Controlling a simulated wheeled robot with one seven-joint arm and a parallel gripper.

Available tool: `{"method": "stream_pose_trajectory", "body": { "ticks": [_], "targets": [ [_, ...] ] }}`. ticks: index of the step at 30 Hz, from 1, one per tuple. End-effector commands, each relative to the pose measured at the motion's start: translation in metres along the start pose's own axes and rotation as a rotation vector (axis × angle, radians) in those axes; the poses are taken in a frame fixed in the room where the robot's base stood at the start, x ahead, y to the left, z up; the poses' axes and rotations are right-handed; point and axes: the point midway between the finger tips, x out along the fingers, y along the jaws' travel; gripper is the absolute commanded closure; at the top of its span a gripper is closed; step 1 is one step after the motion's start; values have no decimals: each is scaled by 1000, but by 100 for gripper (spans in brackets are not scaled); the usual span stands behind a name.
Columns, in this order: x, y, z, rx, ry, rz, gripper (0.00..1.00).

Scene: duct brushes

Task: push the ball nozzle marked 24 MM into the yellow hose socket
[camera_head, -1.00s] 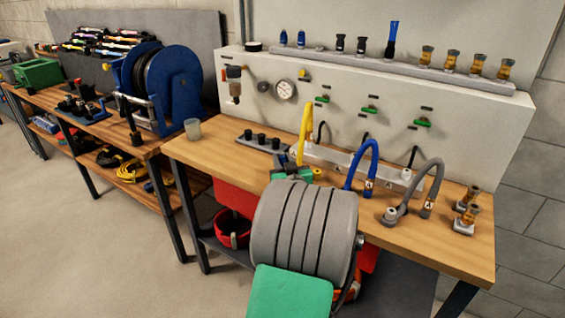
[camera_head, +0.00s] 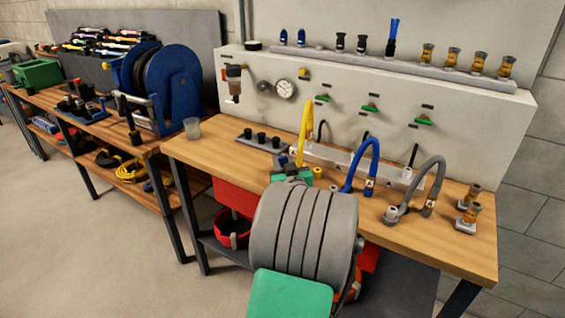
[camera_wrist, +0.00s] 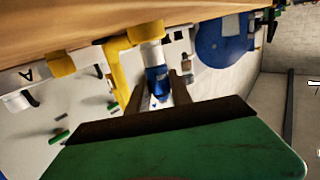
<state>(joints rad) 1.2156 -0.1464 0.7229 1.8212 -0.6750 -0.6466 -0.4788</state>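In the wrist view, which looks upside down, a blue nozzle (camera_wrist: 157,78) with a pale collar sits between the two dark fingers of my gripper (camera_wrist: 158,90). The fingers appear shut on it. Its pale end meets or nearly meets a yellow fitting (camera_wrist: 145,32), seemingly the hose socket; I cannot tell if it is inside. The yellow hose (camera_wrist: 121,75) runs beside the nozzle. In the head view, the yellow hose (camera_head: 306,122) arches beside my gripper (camera_head: 285,165), and a bit of blue shows there. My arm hides most of the fitting. The 24 MM mark is not legible.
A blue hose (camera_head: 374,155) and a grey hose (camera_head: 435,180) arch to the right. Several nozzles line the shelf (camera_head: 430,72).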

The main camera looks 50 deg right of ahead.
Motion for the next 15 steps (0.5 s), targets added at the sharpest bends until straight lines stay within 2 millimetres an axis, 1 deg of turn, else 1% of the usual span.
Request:
{"method": "stream_pose_trajectory", "body": {
  "ticks": [1, 2, 9, 15],
  "targets": [
    [0, 0, 0, 0, 1, 0, 71],
    [0, 0, -1, 0, 1, 0, 68],
    [0, 0, 0, 0, 0, 0, 49],
    [0, 0, 0, 0, 0, 0, 49]
  ]
}}
